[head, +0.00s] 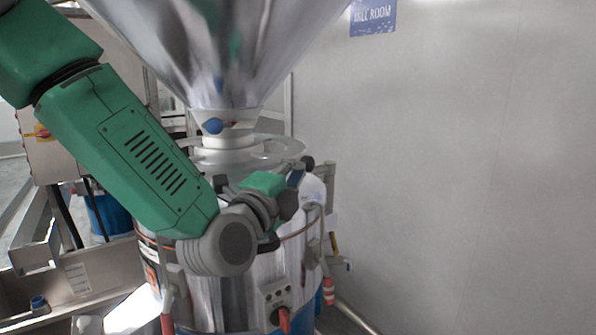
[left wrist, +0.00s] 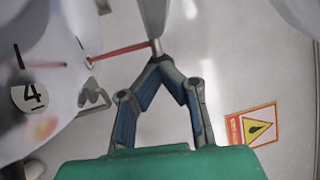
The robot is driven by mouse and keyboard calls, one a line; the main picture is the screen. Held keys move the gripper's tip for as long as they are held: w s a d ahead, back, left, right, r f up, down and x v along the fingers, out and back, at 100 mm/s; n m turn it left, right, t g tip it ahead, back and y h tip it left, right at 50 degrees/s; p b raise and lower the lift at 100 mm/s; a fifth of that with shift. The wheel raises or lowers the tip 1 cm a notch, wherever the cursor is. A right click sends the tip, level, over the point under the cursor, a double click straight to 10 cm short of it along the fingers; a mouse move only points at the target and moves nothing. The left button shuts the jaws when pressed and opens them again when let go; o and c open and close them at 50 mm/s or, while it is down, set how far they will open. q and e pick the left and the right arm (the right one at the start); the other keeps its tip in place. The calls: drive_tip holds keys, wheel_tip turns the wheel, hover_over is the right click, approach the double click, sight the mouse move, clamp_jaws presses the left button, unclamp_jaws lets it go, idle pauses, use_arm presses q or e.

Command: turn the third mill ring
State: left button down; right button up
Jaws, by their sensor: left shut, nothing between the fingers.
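A steel mill body (head: 240,290) stands under a large shiny hopper (head: 220,50), with a pale round ring (head: 260,150) around its top. Which ring is the third cannot be told. In the left wrist view a pale curved surface (left wrist: 50,95) at the left carries a round label "4" (left wrist: 30,96) and a dark tick mark. A thin red rod (left wrist: 118,52) runs from it to a metal post (left wrist: 152,15). My left gripper (left wrist: 157,58) is shut with empty fingers; its tips are close to the post's lower end, contact unclear. It is beside the mill's upper right in the head view (head: 298,177).
Clamps and hoses (head: 328,260) hang on the mill's right side. A warning sign (left wrist: 253,126) shows in the left wrist view. The plain wall (head: 460,170) is to the right; steel framing is at the left.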

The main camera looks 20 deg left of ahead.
sight(313, 168)
use_arm(q)
drive_tip(key=shift+w, duration=0.35)
drive_tip(key=shift+w+d+n+y, duration=0.3)
drive_tip(key=shift+w+d+y, duration=0.2)
drive_tip(key=shift+w+d, duration=0.7)
drive_tip(key=shift+w, duration=0.15)
drive_tip(key=shift+a+r+n+y, duration=0.2)
drive_tip(key=shift+a+n+y, duration=0.1)
drive_tip(key=shift+y, duration=0.2)
use_arm(e)
drive_tip(key=shift+s+d+f, duration=0.1)
drive_tip(key=shift+s+f, duration=0.05)
drive_tip(key=shift+f, duration=0.1)
use_arm(q)
drive_tip(key=shift+b, duration=0.3)
